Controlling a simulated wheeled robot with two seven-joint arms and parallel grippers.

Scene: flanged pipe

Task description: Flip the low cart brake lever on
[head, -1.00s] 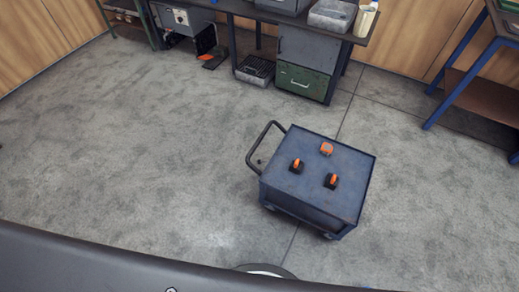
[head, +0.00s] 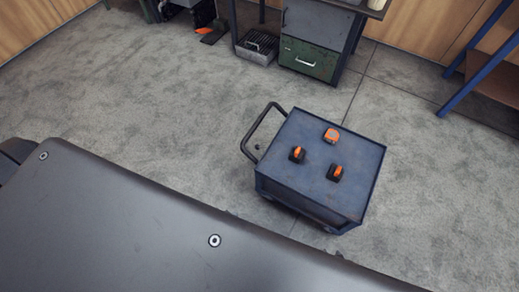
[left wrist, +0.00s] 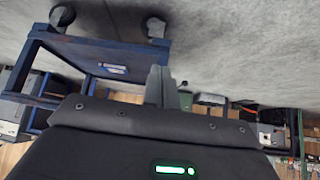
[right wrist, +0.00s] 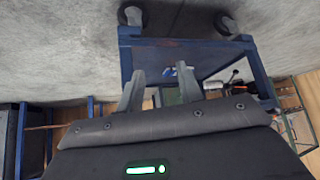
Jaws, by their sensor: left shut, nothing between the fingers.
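The low blue cart (head: 310,190) stands on the floor right of centre in the head view, with a black handle (head: 262,130) at its left. On its top are two orange levers on black bases, one at left (head: 297,154) and one at right (head: 336,172), and an orange block-like piece (head: 332,135) behind them. I cannot tell which is the brake lever or its position. My left gripper (left wrist: 161,86) is shut and empty in the left wrist view. My right gripper (right wrist: 161,90) is open and empty. Both appear apart from the cart, seen upside down there.
A workbench with a green drawer (head: 310,60) and a grey crate (head: 257,47) stand behind. A blue-legged table (head: 480,60) is at the upper right. The floor around the cart is clear. My own dark body covers the lower left of the head view.

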